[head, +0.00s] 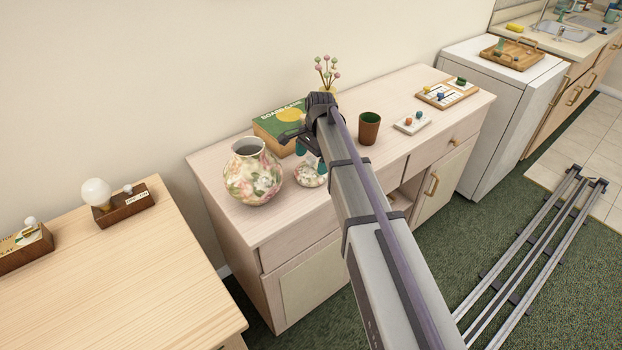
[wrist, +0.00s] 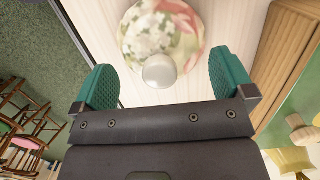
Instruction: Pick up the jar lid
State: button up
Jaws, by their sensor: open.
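The jar lid (head: 312,176) is white with a floral pattern and lies on the pale cabinet, to the right of the round floral jar (head: 253,172). In the wrist view the lid (wrist: 155,22) is a floral disc with a pale round knob (wrist: 160,71). My gripper (head: 304,147) is over the lid, and my arm hides part of that area in the head view. In the wrist view my gripper's teal fingers (wrist: 166,75) are open, one on each side of the knob, with gaps on both sides. Nothing is held. The height above the lid is hard to tell.
A green board game box (head: 275,122) stands close behind the lid, beside my right finger in the wrist view (wrist: 292,85). Flowers (head: 327,72) in a yellow pot stand behind my gripper. A brown cup (head: 369,128) stands to the right. The cabinet's front edge is near.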

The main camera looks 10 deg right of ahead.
aim_at(311, 167)
jog(key=f+b, duration=0.1)
jog(key=f, duration=0.2)
jog(key=shift+a+f+b, duration=0.15)
jog(key=shift+a+b, duration=0.05)
jog(key=shift+b, duration=0.15)
jog(key=shift+r, duration=0.25)
jog(key=c, duration=0.7)
notch_tip(311, 167, up, 10)
jog(key=p, duration=1.1)
jog(key=shift+r, duration=0.2)
